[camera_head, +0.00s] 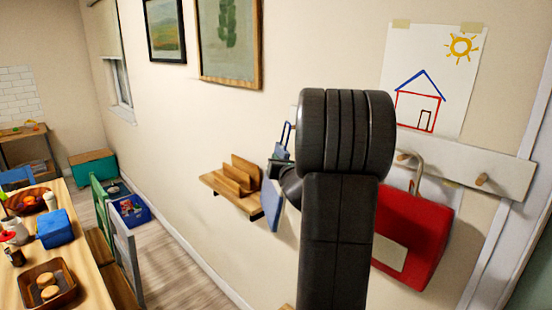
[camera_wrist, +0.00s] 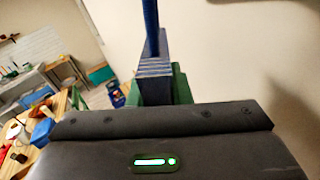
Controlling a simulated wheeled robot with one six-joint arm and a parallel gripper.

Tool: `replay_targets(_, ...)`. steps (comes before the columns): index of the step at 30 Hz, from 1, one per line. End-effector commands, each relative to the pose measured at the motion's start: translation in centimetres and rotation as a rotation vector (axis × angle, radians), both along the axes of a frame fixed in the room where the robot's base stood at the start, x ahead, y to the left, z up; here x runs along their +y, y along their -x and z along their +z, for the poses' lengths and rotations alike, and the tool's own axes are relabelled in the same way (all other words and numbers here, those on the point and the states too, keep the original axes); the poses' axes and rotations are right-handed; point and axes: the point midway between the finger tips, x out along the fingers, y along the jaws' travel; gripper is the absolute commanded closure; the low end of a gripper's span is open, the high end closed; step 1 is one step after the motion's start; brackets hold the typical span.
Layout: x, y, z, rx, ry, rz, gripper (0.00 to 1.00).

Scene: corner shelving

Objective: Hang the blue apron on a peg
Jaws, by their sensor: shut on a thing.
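The blue apron (camera_head: 271,205) shows left of my arm in the head view, partly hidden by it. Its strap rises above as a narrow loop. In the wrist view the apron's blue edge (camera_wrist: 153,68) stands between the green fingers of my gripper (camera_wrist: 156,88), which is shut on it. The strap extends upward out of that view. A pale peg rail (camera_head: 510,172) is on the wall to the right. One wooden peg (camera_head: 482,179) is bare. Another peg (camera_head: 403,156) is at the handle of a red bag (camera_head: 425,235). My arm hides the rail's left part.
A wooden wall shelf (camera_head: 232,193) is left of the apron. A child's house drawing (camera_head: 410,60) is taped above the rail. A dining table (camera_head: 90,270) with chairs stands at the far left. A blue crate (camera_head: 132,212) is on the floor.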

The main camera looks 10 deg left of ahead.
Motion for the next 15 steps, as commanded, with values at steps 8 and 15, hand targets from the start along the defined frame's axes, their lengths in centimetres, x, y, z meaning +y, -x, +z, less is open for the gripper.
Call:
replay_targets(8,-1.0,-1.4,0.1,0.0,0.0,0.0,1.0)
replay_targets(15,-1.7,-2.6,0.0,0.0,0.0,-0.001,1.0)
